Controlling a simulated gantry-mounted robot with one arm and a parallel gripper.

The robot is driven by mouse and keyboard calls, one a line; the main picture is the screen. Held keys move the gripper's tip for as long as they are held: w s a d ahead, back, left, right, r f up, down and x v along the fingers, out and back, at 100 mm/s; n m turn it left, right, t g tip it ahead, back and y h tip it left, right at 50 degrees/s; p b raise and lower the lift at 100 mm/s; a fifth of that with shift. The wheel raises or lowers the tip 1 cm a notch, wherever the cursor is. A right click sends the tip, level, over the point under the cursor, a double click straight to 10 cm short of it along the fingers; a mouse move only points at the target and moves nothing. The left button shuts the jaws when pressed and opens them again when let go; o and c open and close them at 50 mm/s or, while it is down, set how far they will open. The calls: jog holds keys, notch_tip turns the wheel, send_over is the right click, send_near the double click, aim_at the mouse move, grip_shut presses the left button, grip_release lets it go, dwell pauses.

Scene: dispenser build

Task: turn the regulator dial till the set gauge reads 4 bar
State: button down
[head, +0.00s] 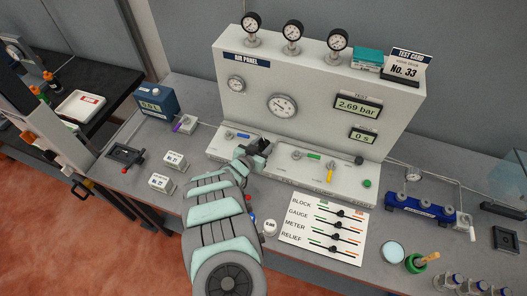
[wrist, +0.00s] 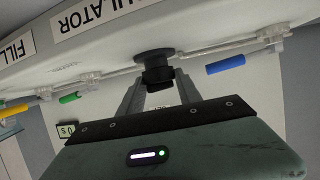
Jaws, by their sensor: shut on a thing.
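The air panel (head: 233,115) stands at the back of the bench. My gripper (head: 258,151) is at its front ledge, shut on the regulator dial. In the wrist view the black dial (wrist: 157,74) sits between the fingertips, below a partly visible upside-down label ending in "ULATOR" (wrist: 92,18). My gripper hides most of the dial in the head view. A large round gauge (head: 283,105) and a smaller one (head: 236,84) are on the panel face; their needles are too small to read, and I cannot tell which is the set gauge. The test display (head: 357,106) reads 2.69 bar.
Blue (head: 243,135), green (head: 314,156) and yellow (head: 330,177) valve levers line the ledge close to my gripper. A second display (head: 362,135) reads 0. A card with sliders (head: 325,228) lies in front. Three gauges stand on top of the panel.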

jog(key=shift+w+a+f+m+g+h+b, duration=0.15)
jog(key=shift+m+g+h+b, duration=0.4)
jog(key=shift+b, duration=1.9)
jog(key=shift+a+f+m+g+h+b, duration=0.15)
jog(key=shift+m+g+h+b, duration=0.45)
jog(key=shift+b, duration=1.9)
jog(key=shift+w+a+f+m+g+h+b, duration=0.2)
jog(key=shift+m+h+b, duration=0.55)
jog(key=shift+b, duration=1.7)
jog(key=m+g+h+b, duration=0.1)
jog(key=b, duration=0.3)
jog(key=r+m+g+b, duration=0.1)
jog(key=b, duration=0.3)
jog(key=shift+d+m+h+b, duration=0.3)
jog(key=shift+m+h+b, duration=0.1)
jog(key=shift+r+m+g+b, duration=0.1)
jog(key=shift+m+g+b, duration=0.2)
jog(key=shift+g+b, duration=0.65)
jog(key=shift+s+b, duration=0.1)
jog(key=shift+b, duration=0.3)
jog(key=shift+a, duration=0.1)
jog(key=c, duration=0.8)
grip_release()
jog(key=shift+c, duration=0.2)
jog(key=shift+t+p, duration=0.3)
